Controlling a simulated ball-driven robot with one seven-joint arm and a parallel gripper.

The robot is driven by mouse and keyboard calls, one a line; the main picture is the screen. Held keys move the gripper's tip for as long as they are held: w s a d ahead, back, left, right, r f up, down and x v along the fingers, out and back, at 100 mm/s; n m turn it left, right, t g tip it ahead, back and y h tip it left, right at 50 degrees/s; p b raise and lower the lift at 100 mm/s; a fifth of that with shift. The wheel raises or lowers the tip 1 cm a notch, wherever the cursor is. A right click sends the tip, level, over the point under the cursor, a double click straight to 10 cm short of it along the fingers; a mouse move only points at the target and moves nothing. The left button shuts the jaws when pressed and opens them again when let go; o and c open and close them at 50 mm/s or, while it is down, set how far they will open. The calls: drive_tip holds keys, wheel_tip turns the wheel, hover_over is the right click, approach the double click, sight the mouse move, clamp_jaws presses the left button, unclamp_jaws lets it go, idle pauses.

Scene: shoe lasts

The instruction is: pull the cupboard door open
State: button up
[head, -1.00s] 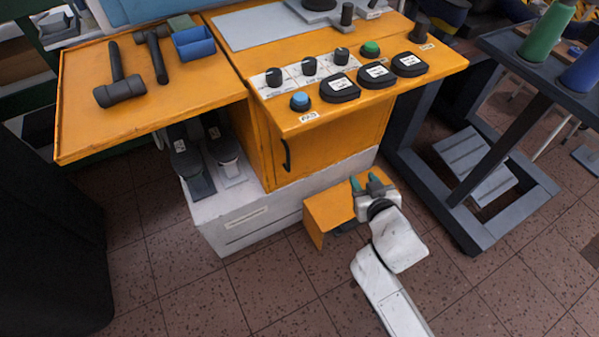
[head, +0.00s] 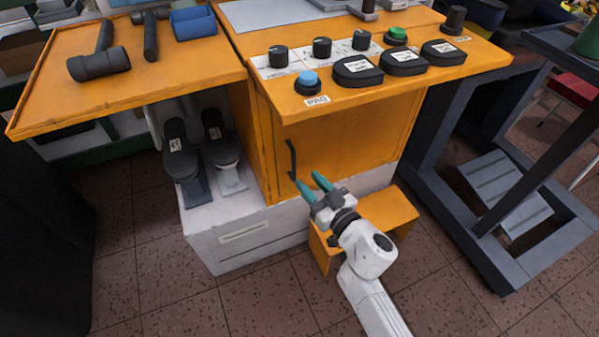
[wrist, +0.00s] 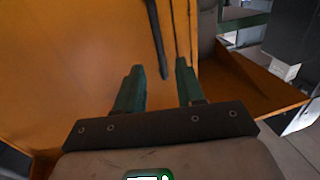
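The orange cupboard door (head: 340,138) is on the front of the machine and looks closed. Its dark vertical bar handle (head: 292,160) is near the door's left edge. In the wrist view the handle (wrist: 156,40) comes down from the top, and its lower end lies in line with the gap between the fingers. My gripper (head: 309,184) has green fingers spread apart and empty. It is just below and right of the handle in the head view. In the wrist view my gripper (wrist: 160,78) points at the door, and I cannot tell whether it touches the handle.
An orange step (head: 395,215) stands on the floor below the door, behind my arm. Two pedals (head: 184,165) sit on the white base (head: 245,240) at left. The orange control panel (head: 440,80) overhangs the door. A grey stand (head: 440,175) is at right.

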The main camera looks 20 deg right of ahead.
drive_tip(key=shift+w+a+b, duration=0.15)
drive_tip(key=shift+w+a, duration=0.05)
drive_tip(key=shift+w, duration=0.65)
drive_tip(key=shift+w+a+b, duration=0.15)
drive_tip(key=shift+w+b, duration=0.05)
drive_tip(key=shift+w, duration=0.7)
drive_tip(key=shift+w+a+b, duration=0.15)
drive_tip(key=shift+w+a, duration=0.05)
drive_tip(key=shift+w, duration=0.65)
drive_tip(key=shift+c, duration=0.3)
clamp_jaws()
